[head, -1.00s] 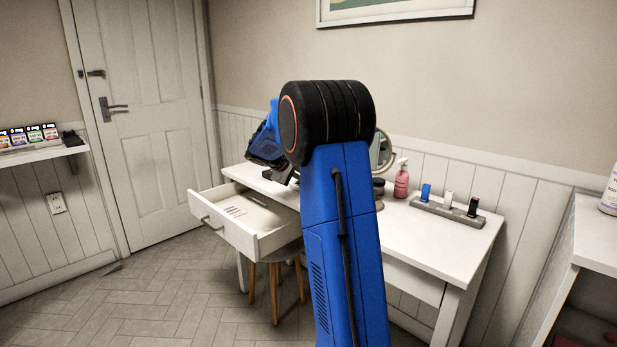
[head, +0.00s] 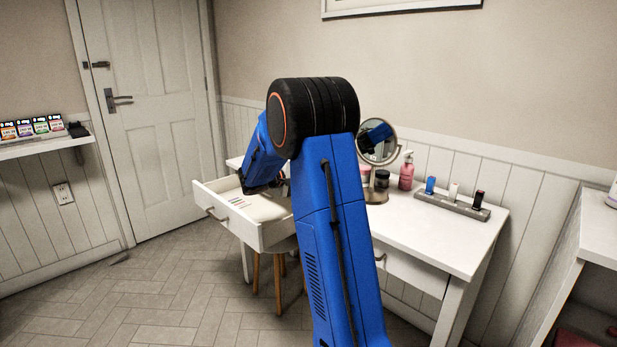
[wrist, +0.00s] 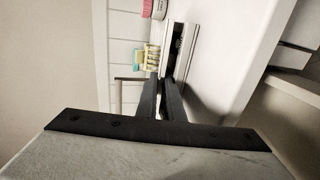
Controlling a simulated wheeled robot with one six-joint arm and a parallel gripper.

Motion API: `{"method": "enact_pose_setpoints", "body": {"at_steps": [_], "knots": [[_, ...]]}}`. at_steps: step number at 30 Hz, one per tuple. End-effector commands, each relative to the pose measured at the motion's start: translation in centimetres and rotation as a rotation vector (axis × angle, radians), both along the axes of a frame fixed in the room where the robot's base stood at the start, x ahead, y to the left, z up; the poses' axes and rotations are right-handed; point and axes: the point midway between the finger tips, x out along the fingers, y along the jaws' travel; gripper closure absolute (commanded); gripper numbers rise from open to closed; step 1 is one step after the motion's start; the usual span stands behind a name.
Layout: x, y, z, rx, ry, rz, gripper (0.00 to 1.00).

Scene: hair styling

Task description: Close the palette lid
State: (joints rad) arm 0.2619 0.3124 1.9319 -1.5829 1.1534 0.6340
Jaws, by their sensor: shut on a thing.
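My gripper (wrist: 164,82) shows in the wrist view as two dark fingers reaching up the picture. They are close together and shut on the near end of a narrow thing with pale edges and a dark inside, which looks like the palette (wrist: 191,48). I cannot tell which part of it is held, nor how far its lid stands open. In the head view my blue arm hangs down over the open drawer (head: 228,223) at the table's left end. The fingertips and the palette are mostly hidden there behind the arm.
On the white table (head: 425,235) stand a round mirror (head: 392,150), a pink pump bottle (head: 406,173) and a grey holder (head: 452,207). The table's front right is clear.

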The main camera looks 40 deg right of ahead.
Motion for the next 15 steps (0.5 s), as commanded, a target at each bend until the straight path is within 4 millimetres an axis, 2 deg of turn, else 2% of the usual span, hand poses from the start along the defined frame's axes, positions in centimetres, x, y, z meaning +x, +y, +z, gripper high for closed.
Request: {"method": "enact_pose_setpoints", "body": {"at_steps": [7,8,15], "knots": [[0.0,0.0,0.04,0.0,0.0,0.0,1.0],[0.0,0.0,0.04,0.0,0.0,0.0,0.91],[0.0,0.01,0.04,0.0,0.0,0.0,0.91]]}}
